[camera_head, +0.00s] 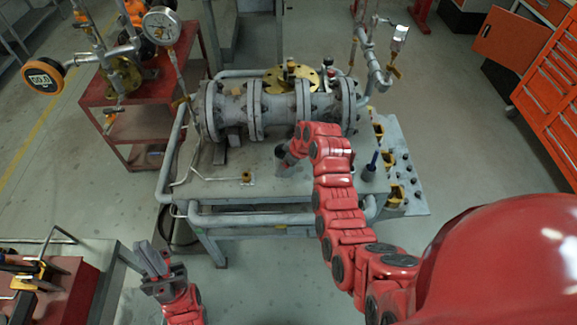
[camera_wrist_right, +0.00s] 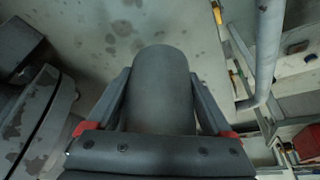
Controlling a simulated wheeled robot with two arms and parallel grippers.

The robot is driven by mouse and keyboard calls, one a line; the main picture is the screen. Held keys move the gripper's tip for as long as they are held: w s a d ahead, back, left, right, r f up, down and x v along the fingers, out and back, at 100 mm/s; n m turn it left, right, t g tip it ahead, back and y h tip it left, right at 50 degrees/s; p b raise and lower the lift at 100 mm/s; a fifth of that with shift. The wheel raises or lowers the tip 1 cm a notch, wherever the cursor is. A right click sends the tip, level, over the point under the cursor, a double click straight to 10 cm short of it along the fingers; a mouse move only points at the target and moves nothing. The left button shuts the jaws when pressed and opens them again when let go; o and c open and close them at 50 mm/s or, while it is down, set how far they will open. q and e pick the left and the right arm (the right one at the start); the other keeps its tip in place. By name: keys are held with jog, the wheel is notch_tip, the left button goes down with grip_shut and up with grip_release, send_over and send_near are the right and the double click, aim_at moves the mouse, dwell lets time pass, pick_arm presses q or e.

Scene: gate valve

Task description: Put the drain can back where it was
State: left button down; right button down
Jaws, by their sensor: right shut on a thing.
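The drain can is a plain dark grey cylinder (camera_wrist_right: 155,88). In the right wrist view it fills the space between the two fingers of my right gripper (camera_wrist_right: 157,105), which is shut on it. In the head view the can (camera_head: 281,152) is a small dark shape over the grey bench top, below the flanged valve body (camera_head: 255,108), partly hidden by my right gripper (camera_head: 287,157). I cannot tell whether it touches the bench. My left gripper (camera_head: 150,260) is away from the bench at the lower left, with nothing visible in it; its fingers look close together.
The grey bench (camera_head: 215,190) has pipe rails along its front and left. A dark upright cylinder (camera_head: 371,165) stands at its right. A red cart (camera_head: 140,90) with gauges is at the left, an orange tool cabinet (camera_head: 550,80) at the right. Bare bench top shows left of the can.

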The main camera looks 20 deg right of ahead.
aim_at(289, 171)
jog(key=shift+s+d, duration=0.15)
jog(key=shift+d, duration=0.15)
jog(key=shift+f+p, duration=0.35)
jog(key=shift+p, duration=0.05)
notch_tip(289, 171, down, 3)
jog(key=shift+r+p, duration=0.2)
jog(key=shift+p, duration=0.5)
jog(key=shift+f, duration=0.15)
jog(key=shift+f, duration=0.1)
jog(key=shift+c, duration=1)
grip_release()
jog(key=shift+f, duration=0.1)
jog(key=shift+o, duration=1)
jog(key=shift+r, duration=0.25)
